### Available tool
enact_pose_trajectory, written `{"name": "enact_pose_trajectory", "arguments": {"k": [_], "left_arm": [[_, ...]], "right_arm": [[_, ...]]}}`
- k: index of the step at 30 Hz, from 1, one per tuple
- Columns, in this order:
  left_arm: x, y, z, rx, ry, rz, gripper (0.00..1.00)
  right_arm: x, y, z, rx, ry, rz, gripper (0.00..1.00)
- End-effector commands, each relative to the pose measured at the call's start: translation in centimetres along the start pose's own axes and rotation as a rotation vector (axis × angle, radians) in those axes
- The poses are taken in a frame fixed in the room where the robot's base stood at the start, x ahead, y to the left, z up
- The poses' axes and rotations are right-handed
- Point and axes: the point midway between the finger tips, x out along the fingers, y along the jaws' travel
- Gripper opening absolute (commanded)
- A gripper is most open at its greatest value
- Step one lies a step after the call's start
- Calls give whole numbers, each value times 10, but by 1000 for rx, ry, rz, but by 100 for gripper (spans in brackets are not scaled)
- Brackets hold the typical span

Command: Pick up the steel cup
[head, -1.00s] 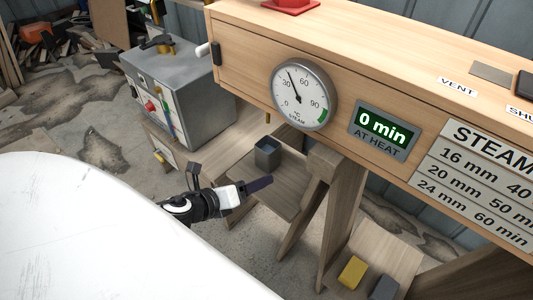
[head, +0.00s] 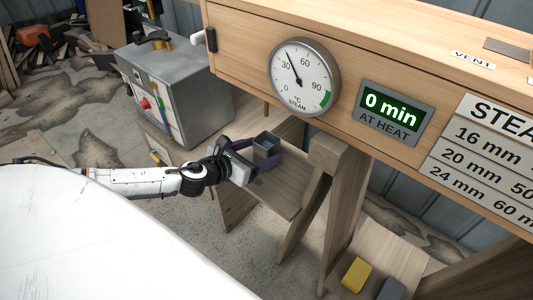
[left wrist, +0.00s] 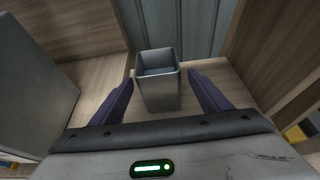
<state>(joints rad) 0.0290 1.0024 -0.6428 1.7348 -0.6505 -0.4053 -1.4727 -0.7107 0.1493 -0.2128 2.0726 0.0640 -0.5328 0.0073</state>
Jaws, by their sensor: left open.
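The steel cup (head: 266,146) is a grey, square, open-topped cup standing upright on a low wooden shelf (head: 282,198) under the steam box. It also shows in the left wrist view (left wrist: 158,84), straight ahead between the fingers. My left gripper (head: 262,158) is open at the cup, with one dark finger on each side of it. In the left wrist view my left gripper (left wrist: 160,100) shows a gap between each finger and the cup's walls. The cup's lower part is partly hidden by the gripper in the head view. My right gripper is not in view.
The wooden steam box (head: 235,62) with a dial and timer overhangs the shelf. A grey metal unit (head: 175,92) stands to the left. Wooden trestle legs (head: 342,205) stand just right. A yellow block (head: 356,275) and a grey block (head: 390,289) lie on a lower right board.

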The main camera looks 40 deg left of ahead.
Motion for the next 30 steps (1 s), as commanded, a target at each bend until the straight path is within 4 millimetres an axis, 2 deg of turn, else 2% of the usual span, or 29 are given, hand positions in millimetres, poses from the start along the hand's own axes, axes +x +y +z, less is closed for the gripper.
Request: {"name": "enact_pose_trajectory", "arguments": {"k": [1,6,15,24,30], "left_arm": [[10,0,-1,-3,-3,0,70],[28,0,-1,-2,0,0,70],[31,0,-1,-1,1,-1,69],[31,0,-1,-1,1,0,18],[31,1,1,-1,-1,0,18]], "right_arm": [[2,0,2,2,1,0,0],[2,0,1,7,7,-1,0],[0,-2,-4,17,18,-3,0],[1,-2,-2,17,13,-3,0],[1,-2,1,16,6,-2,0]]}}
